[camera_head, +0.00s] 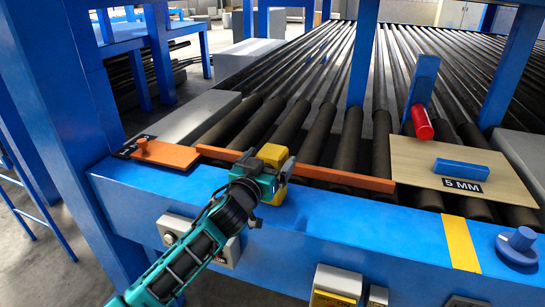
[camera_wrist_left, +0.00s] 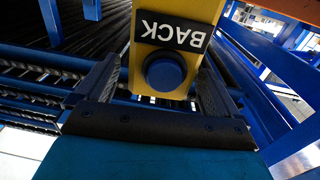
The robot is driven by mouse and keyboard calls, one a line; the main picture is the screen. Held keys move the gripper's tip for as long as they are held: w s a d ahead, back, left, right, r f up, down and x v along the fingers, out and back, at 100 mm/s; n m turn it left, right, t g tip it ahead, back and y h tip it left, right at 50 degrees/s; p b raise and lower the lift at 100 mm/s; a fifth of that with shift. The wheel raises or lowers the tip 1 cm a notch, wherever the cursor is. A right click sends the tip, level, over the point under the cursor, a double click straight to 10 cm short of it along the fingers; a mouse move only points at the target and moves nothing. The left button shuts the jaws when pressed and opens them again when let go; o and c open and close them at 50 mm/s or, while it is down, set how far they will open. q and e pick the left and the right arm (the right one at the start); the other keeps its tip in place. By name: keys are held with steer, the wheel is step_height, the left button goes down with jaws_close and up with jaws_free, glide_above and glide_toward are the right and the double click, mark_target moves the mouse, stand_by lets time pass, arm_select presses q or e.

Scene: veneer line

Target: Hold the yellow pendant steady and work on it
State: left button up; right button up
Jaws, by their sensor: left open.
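The yellow pendant (camera_head: 273,156) is at the blue front beam, partly hidden behind my left gripper (camera_head: 262,177) in the head view. In the left wrist view the yellow pendant (camera_wrist_left: 190,18) fills the top middle, with a black label reading BACK upside down and a round blue button (camera_wrist_left: 166,72). My left gripper (camera_wrist_left: 160,72) is open, with one finger on each side of the pendant's lower end. I cannot tell whether either finger touches it. My right gripper is in neither view.
Dark rollers (camera_head: 315,135) run back behind the blue beam (camera_head: 330,215). An orange bar (camera_head: 340,178) lies along their front. A veneer sheet (camera_head: 470,163) carries a blue block (camera_head: 461,169); a red cylinder (camera_head: 422,122) is behind it. An orange plate (camera_head: 165,154) sits left.

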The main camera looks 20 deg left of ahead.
arm_select(q)
steer(key=shift+w+d, duration=0.1)
steer(key=shift+w, duration=1.1)
steer(key=c, duration=1.3)
steer(key=shift+o, duration=0.2)
